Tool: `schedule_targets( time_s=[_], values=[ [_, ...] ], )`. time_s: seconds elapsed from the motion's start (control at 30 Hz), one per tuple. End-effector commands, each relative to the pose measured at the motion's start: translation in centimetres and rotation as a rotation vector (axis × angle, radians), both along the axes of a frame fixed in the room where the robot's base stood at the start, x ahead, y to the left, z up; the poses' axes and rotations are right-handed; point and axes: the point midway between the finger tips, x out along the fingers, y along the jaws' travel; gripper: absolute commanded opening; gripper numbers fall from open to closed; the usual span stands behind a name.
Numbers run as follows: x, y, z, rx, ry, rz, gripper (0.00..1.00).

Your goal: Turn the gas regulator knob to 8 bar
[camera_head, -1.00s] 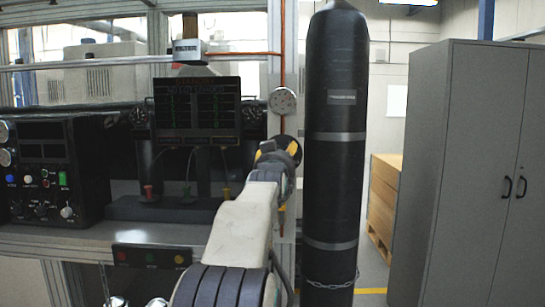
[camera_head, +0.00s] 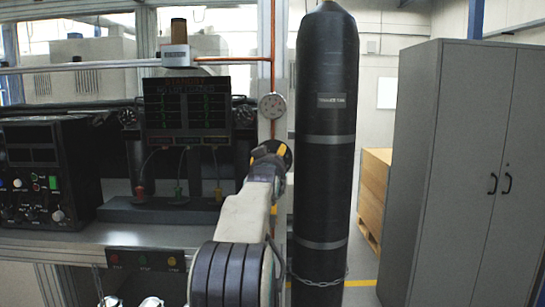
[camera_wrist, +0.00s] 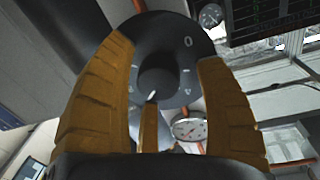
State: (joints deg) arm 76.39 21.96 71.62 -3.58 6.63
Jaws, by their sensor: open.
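In the wrist view a round dark dial plate (camera_wrist: 195,28) fills the upper middle and carries a 0 and other pale marks. At its centre is a dark regulator knob (camera_wrist: 157,80) with a white pointer aimed toward the lower part of the plate. My gripper (camera_wrist: 165,50) is open, its yellow fingers spread left and right of the knob with a third finger below it. Whether they touch the knob I cannot tell. In the head view my gripper (camera_head: 272,154) is in front of the pipe, and the knob is mostly hidden.
A round pressure gauge (camera_head: 271,105) sits just above my gripper; a gauge also shows in the wrist view (camera_wrist: 189,129). A black gas cylinder (camera_head: 325,160) stands close to the right. The bench (camera_head: 165,234) with instruments is left, a grey cabinet (camera_head: 455,180) right.

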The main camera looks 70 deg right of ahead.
Motion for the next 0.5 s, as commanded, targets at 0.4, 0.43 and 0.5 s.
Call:
schedule_targets(
  time_s=[0.4,0.43,0.5],
  values=[
    [0.18,-0.74,-0.05,0.000,0.000,0.000,0.65],
    [0.18,-0.74,-0.04,0.000,0.000,0.000,0.65],
    [0.18,-0.73,-0.04,0.000,0.000,0.000,0.66]
  ],
)
